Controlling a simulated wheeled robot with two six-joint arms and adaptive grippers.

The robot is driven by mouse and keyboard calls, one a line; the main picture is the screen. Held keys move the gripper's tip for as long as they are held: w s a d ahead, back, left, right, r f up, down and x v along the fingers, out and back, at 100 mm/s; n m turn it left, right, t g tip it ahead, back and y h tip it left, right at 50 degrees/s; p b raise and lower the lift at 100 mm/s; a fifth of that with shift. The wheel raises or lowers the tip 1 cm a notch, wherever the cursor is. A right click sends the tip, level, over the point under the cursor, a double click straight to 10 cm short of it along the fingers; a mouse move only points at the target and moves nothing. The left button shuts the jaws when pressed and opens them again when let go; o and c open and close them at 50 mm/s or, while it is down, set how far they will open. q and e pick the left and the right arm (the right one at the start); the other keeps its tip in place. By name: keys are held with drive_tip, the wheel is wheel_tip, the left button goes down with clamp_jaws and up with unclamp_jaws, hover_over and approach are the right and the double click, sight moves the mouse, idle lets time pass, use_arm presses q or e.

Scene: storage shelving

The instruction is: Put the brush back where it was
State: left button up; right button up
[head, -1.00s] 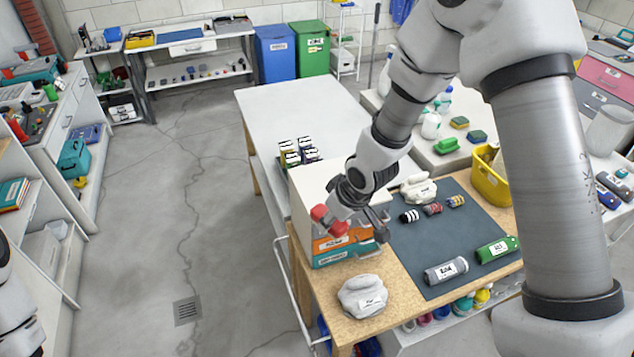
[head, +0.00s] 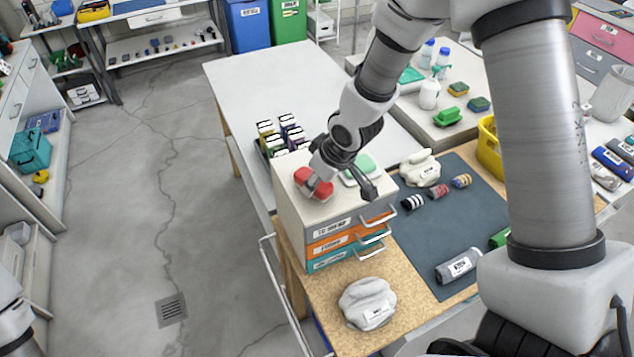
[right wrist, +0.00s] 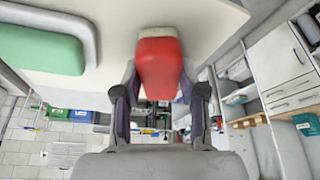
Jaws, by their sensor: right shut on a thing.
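The red brush (head: 324,190) with a pale edge is held by my right gripper (head: 316,180) at the top of the drawer unit (head: 287,205). In the right wrist view the red brush (right wrist: 158,65) sits between the two fingers of my right gripper (right wrist: 161,90), with a cream strip at its far end. I cannot tell whether it touches the unit's top. My left gripper is out of view; only part of my left arm shows at the left edge.
A green block in a pale tray (head: 360,168) lies on the unit's top, to the brush's right. A wrapped white bundle (head: 368,303) is in front. The dark mat (head: 420,235) at right holds several small items.

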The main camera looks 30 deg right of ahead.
drive_tip(key=o, duration=1.1)
drive_tip(key=shift+w, duration=0.1)
drive_tip(key=shift+s+r, duration=0.2)
drive_tip(key=shift+s, duration=0.1)
drive_tip(key=v, duration=1.1)
drive_tip(key=shift+r, duration=0.35)
drive_tip(key=shift+d, duration=0.1)
